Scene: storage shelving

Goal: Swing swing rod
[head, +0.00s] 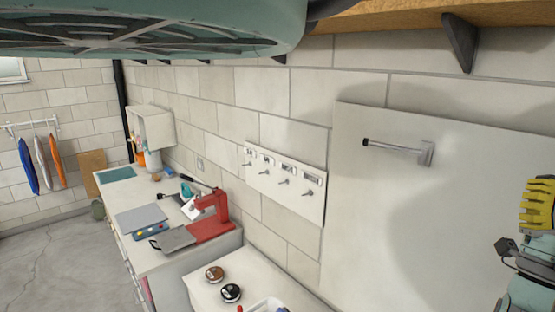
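The swing rod (392,147) is a thin grey metal bar with a black tip at its left end. It is fixed by a grey bracket at its right end to a pale wall panel (365,215). The rod lies nearly level, running along the panel. My gripper (537,203), with yellow ribbed fingers, is at the right edge of the head view, to the right of and lower than the rod, apart from it. It points upward and is partly cut off by the frame. I cannot tell whether its fingers are apart.
A white board with several small hooks (284,182) is on the wall left of the panel. Below are a counter (175,262) with a red device (213,213) and a lower white surface with two round items. A wooden shelf (425,13) is overhead. Floor at left is clear.

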